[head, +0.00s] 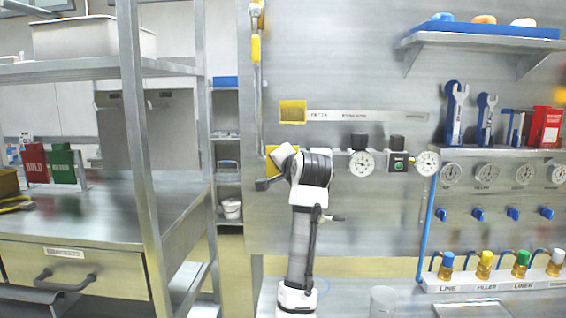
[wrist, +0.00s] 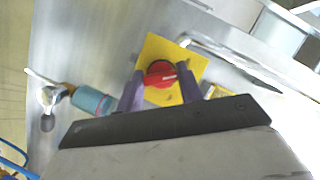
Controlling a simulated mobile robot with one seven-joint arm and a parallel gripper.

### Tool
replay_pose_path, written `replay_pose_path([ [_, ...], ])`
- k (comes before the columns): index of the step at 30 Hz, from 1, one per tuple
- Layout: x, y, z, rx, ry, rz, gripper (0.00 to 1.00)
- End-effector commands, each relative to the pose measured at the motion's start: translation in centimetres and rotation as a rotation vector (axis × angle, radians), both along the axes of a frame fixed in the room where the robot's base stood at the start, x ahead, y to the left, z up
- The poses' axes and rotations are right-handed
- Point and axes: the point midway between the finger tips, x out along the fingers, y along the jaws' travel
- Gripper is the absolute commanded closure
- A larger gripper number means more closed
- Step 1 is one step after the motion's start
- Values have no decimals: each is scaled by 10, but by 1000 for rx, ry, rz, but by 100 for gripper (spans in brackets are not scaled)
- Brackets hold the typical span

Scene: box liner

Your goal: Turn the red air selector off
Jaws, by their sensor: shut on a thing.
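The red air selector (wrist: 160,73) is a round red knob with a white pointer line, on a square yellow plate (wrist: 190,62) in the wrist view. The line runs roughly sideways in that view, toward the right finger. My gripper (wrist: 159,83) has its two purple fingers on either side of the knob and is shut on it. In the head view, part of the yellow plate (head: 271,163) shows on the metal panel, left of my wrist. My arm hides the knob there.
Beside the plate, a teal cylinder (wrist: 92,101) with a brass end shows in the wrist view. Pressure gauges (head: 361,163) line the panel to the right of my arm. A metal shelf post (head: 139,150) stands to the left. A clear cup (head: 383,301) stands below.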

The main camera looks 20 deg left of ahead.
Motion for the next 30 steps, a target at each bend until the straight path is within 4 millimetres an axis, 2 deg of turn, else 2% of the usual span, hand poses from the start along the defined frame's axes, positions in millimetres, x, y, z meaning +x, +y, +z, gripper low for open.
replay_pose_path([
  [10,0,1,0,-145,-37,1,86],
  [27,0,1,-1,-174,-47,1,86],
  [28,0,1,-1,-174,-47,1,61],
  [30,0,1,-1,-173,-47,1,52],
])
